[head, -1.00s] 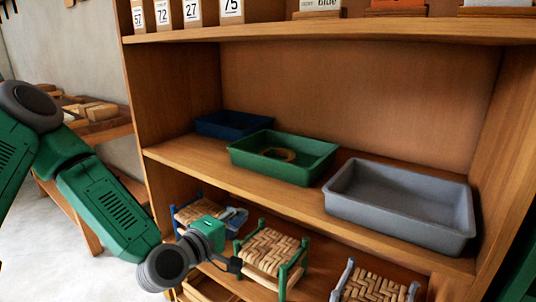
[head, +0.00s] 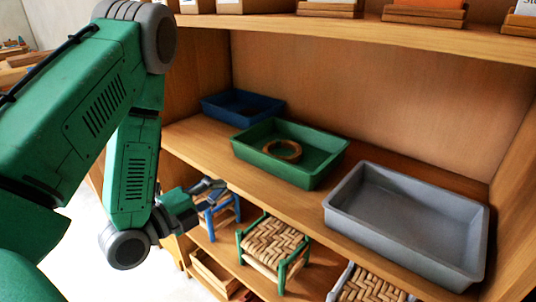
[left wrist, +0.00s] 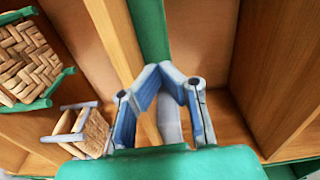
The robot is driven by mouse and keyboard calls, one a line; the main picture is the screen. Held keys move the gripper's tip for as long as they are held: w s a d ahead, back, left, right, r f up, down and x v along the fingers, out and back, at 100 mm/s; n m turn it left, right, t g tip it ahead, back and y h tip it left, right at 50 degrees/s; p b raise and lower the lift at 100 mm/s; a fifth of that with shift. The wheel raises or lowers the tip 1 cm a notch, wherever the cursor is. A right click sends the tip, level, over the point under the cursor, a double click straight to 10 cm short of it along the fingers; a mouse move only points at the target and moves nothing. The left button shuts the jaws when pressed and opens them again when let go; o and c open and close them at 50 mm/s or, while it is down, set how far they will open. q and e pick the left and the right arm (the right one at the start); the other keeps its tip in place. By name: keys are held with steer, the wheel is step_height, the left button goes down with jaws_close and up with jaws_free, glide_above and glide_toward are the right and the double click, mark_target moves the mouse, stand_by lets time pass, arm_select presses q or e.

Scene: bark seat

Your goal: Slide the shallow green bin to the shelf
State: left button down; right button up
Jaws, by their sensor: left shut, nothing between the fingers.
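The shallow green bin (head: 290,152) sits upright on the middle shelf board (head: 208,150), between a blue bin and a grey bin. A tan ring (head: 282,151) lies inside it. My left gripper (head: 212,186) is shut and empty, below and left of the green bin, in front of the shelf's front edge and apart from the bin. In the left wrist view its blue-grey fingers (left wrist: 168,82) meet at their tips. A green strip (left wrist: 149,28) shows beyond them there; I cannot tell what it is. My right gripper is not in view.
The blue bin (head: 242,106) stands behind left and the grey bin (head: 408,220) at front right. Below are small woven seats with blue (head: 218,212), green (head: 272,245) and grey (head: 368,285) frames. The upper shelf (head: 400,35) holds cards in wooden stands.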

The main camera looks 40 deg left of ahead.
arm_select(q)
steer(key=w, duration=0.1)
glide_toward(298, 147)
steer(key=s, duration=0.1)
steer(key=s+r, duration=0.1)
steer(key=s+a, duration=0.1)
steer(key=s, duration=0.1)
steer(key=shift+r+p, duration=0.25)
steer(key=shift+p, duration=0.1)
steer(key=shift+d, duration=0.1)
steer(key=w+b, duration=0.1)
steer(key=w, duration=0.3)
steer(key=w+d+b, duration=0.1)
steer(key=w, duration=0.4)
steer(key=w+d+b, duration=0.1)
steer(key=w, duration=0.4)
steer(key=shift+a+r, duration=0.1)
steer(key=shift+r, duration=0.05)
